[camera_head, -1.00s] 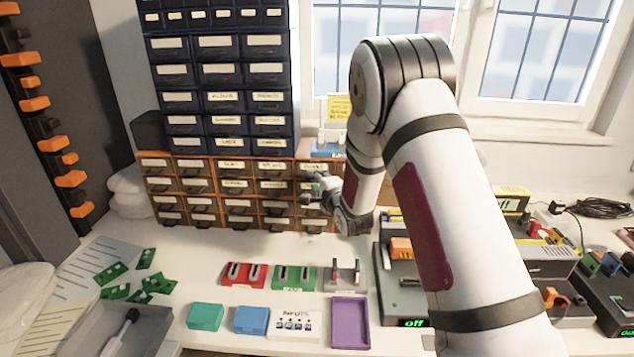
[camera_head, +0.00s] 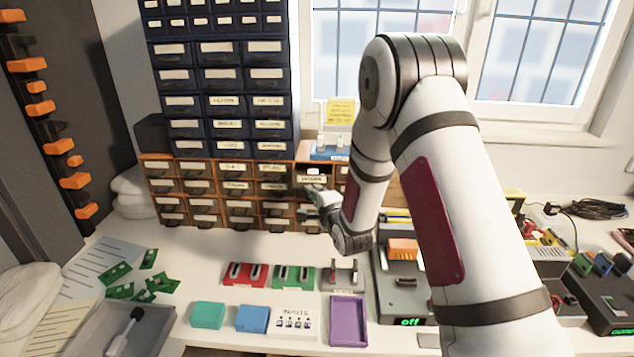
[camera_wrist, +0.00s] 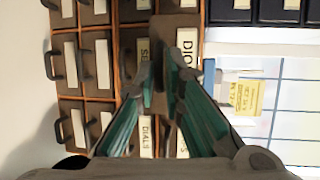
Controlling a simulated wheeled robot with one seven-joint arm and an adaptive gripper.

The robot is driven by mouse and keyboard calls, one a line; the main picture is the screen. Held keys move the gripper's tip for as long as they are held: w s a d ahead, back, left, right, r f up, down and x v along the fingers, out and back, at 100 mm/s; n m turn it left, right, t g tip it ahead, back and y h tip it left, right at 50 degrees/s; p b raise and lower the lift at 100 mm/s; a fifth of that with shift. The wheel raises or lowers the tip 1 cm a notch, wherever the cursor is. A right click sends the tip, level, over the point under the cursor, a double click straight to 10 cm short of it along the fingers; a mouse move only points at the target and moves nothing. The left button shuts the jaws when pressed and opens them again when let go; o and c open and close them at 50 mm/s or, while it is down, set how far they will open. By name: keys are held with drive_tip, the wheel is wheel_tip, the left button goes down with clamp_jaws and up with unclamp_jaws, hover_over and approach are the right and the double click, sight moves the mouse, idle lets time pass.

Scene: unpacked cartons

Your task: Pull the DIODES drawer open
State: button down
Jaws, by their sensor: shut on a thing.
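The DIODES drawer (camera_head: 312,180) is at the top right of the orange-framed cabinet (camera_head: 229,161). It stands out past its neighbours, and its open top shows with something pale inside. In the wrist view the DIODES label (camera_wrist: 187,48) is turned sideways and partly covered by a finger. My gripper (camera_head: 312,192) is at the drawer's front. Its green fingers (camera_wrist: 160,80) are shut on the drawer handle, which they mostly hide.
Dark blue drawers (camera_head: 230,101) stand on top of the cabinet. Red (camera_head: 246,274) and green (camera_head: 293,276) holders, a purple tray (camera_head: 347,320) and a grey device (camera_head: 405,303) lie in front. Bare table shows just before the cabinet.

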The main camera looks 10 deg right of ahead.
drive_tip(key=s, duration=0.1)
drive_tip(key=s+a, duration=0.1)
drive_tip(key=s, duration=0.1)
drive_tip(key=s+p, duration=0.1)
drive_tip(key=s, duration=0.1)
drive_tip(key=shift+a+f, duration=0.15)
drive_tip(key=shift+a, duration=0.15)
drive_tip(key=c, duration=1.7)
unclamp_jaws()
drive_tip(key=s, duration=0.2)
drive_tip(key=s+r, duration=0.1)
drive_tip(key=s, duration=0.4)
drive_tip(key=shift+s+d+r, duration=0.2)
drive_tip(key=shift+d, duration=0.1)
drive_tip(key=shift+r, duration=0.1)
